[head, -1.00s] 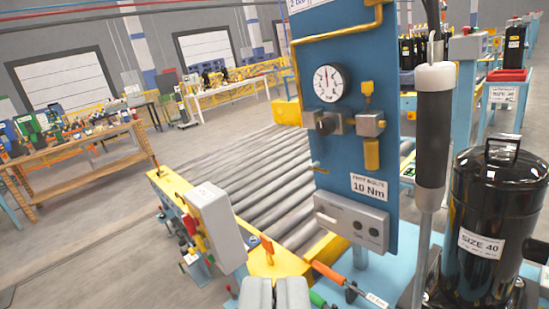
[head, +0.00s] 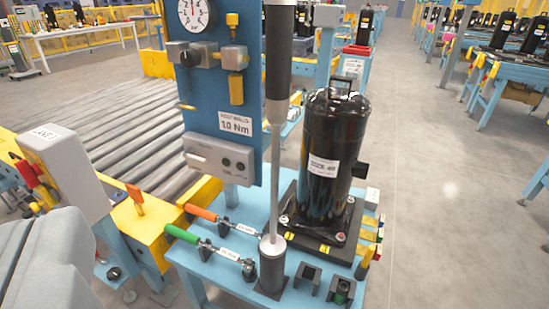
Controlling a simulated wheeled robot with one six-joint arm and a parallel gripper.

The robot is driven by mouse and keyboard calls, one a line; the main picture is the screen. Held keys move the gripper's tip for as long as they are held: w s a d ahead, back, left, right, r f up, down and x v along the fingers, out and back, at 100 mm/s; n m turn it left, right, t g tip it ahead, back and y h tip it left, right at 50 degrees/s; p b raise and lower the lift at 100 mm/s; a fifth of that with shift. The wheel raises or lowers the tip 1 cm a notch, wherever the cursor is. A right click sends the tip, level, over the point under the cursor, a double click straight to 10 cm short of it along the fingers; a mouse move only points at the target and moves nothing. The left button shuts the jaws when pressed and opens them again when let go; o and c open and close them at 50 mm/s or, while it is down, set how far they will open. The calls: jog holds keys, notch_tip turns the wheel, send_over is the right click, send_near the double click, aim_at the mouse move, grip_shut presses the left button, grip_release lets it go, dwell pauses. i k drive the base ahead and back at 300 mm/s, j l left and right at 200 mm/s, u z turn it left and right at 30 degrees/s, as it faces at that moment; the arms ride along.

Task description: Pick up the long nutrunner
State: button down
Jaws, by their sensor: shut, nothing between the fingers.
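The long nutrunner (head: 279,70) stands upright near the picture's middle, in front of the blue panel's right edge. It has a black body and a long grey shaft that runs down to a dark cylindrical holder (head: 271,268) on the blue table. Its top is cut off by the frame. My gripper (head: 52,240) is at the lower left, large, grey and close to the camera. It is shut and empty, apart from the nutrunner and to its left in the picture.
A black compressor (head: 332,150) stands on the blue table (head: 215,265) right of the nutrunner. Green-handled (head: 182,234) and orange-handled (head: 202,213) wrenches lie left of the shaft. The blue panel (head: 222,110) with its gauge rises behind. Open floor lies to the right.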

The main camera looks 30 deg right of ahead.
aim_at(280, 14)
jog(key=z, duration=0.25)
jog(key=j+z, duration=0.4)
jog(key=k+j+z, duration=0.2)
jog(key=z, duration=0.25)
jog(key=k+j+z, duration=0.15)
jog(key=j+z, duration=0.25)
jog(key=k+j+z, duration=0.25)
jog(key=k+j, duration=0.7)
